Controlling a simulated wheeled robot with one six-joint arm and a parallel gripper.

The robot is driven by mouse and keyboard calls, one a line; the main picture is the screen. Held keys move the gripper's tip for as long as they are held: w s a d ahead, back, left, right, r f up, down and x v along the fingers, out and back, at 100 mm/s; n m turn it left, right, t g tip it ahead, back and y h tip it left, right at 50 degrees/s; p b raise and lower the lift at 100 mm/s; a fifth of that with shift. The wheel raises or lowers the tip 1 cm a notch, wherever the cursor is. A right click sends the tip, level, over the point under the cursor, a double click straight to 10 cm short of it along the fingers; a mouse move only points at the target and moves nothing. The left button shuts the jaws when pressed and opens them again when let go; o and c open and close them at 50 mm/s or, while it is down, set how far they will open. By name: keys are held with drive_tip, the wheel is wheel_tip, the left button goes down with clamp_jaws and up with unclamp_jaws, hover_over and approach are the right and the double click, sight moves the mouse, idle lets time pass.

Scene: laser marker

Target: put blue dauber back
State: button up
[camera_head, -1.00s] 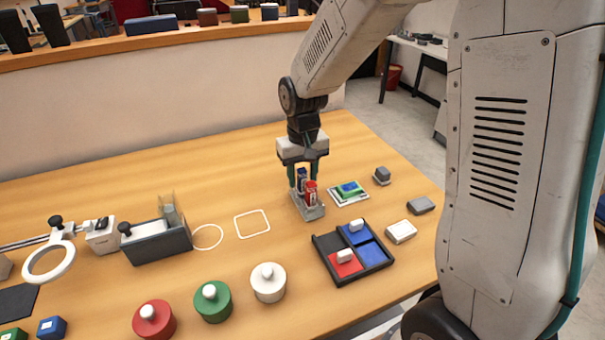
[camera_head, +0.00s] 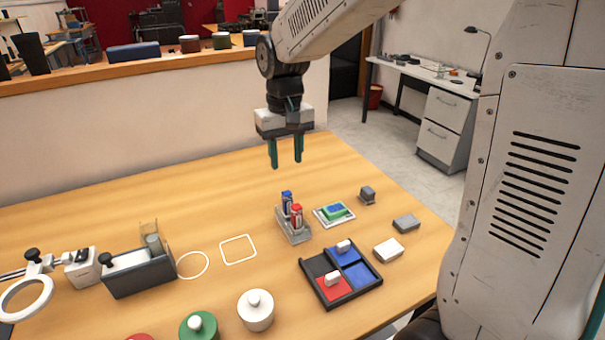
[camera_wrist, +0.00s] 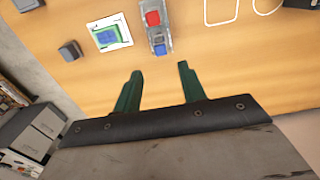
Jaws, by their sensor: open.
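The blue dauber (camera_head: 287,201) stands upright in the grey holder (camera_head: 291,235), behind the red dauber (camera_head: 296,216). In the wrist view the blue dauber (camera_wrist: 160,48) and red dauber (camera_wrist: 153,19) show from above in the holder (camera_wrist: 163,38). My gripper (camera_head: 286,166) is above the table, higher than the holder and apart from it. Its two green fingers are spread with nothing between them, and they also show in the wrist view (camera_wrist: 159,80). How deep the blue dauber sits in the holder is hidden.
A small card with a green and blue pad (camera_head: 334,213) lies right of the holder. A black tray with red and blue squares (camera_head: 341,296) is in front. Grey (camera_head: 406,223) and white blocks (camera_head: 388,250) lie at the right. The table behind the holder is clear.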

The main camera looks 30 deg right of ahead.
drive_tip(key=s+d+r, duration=0.1)
drive_tip(key=s+r, duration=0.1)
drive_tip(key=s, duration=1.1)
drive_tip(key=s+d+r+t, duration=0.1)
drive_tip(key=s+d, duration=0.1)
drive_tip(key=s, duration=1.1)
drive_tip(key=shift+s+r, duration=0.35)
